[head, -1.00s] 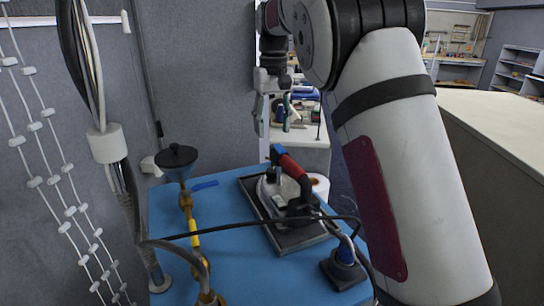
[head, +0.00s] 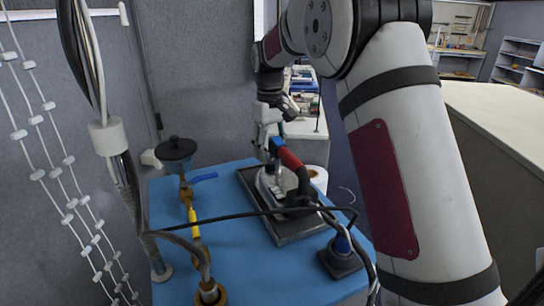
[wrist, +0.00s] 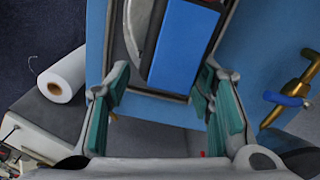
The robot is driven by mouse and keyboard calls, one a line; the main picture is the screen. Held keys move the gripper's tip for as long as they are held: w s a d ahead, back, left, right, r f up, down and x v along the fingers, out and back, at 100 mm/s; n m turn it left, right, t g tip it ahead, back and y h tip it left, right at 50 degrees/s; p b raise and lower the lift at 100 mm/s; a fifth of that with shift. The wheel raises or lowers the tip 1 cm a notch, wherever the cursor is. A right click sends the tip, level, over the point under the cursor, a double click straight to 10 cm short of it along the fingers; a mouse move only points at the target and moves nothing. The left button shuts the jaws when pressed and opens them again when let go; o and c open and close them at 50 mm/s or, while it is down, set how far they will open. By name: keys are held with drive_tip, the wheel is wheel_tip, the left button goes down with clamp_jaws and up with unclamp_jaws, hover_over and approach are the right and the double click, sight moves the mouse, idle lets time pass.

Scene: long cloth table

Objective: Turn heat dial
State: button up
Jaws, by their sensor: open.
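A steam iron (head: 268,186) with a red and blue handle (head: 290,158) rests on a dark tray (head: 285,239) on the blue table. The handle's blue end (wrist: 185,45) fills the upper middle of the wrist view, with part of the grey iron body (wrist: 141,25) beside it. I cannot pick out the heat dial in either view. My gripper (head: 265,142) is at the far, blue end of the handle, pointing down. In the wrist view my gripper (wrist: 163,88) is open, its green-padded fingers apart with nothing held between them. Whether it touches the handle is unclear.
A black cable (head: 235,216) runs across the table from the iron. A brass pipe with a yellow section (head: 194,222) and a blue lever (head: 204,177) stands at the left. A white roll (wrist: 62,79) lies beyond the tray.

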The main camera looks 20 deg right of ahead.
sight(271, 161)
drive_tip(key=shift+f, duration=1.6)
clamp_jaws()
drive_tip(key=shift+m, duration=0.3)
drive_tip(key=shift+w+m+b, duration=0.1)
drive_tip(key=shift+m+b, duration=0.3)
drive_tip(key=shift+m, duration=0.8)
drive_tip(key=shift+m+b, duration=0.4)
drive_tip(key=shift+m, duration=1.1)
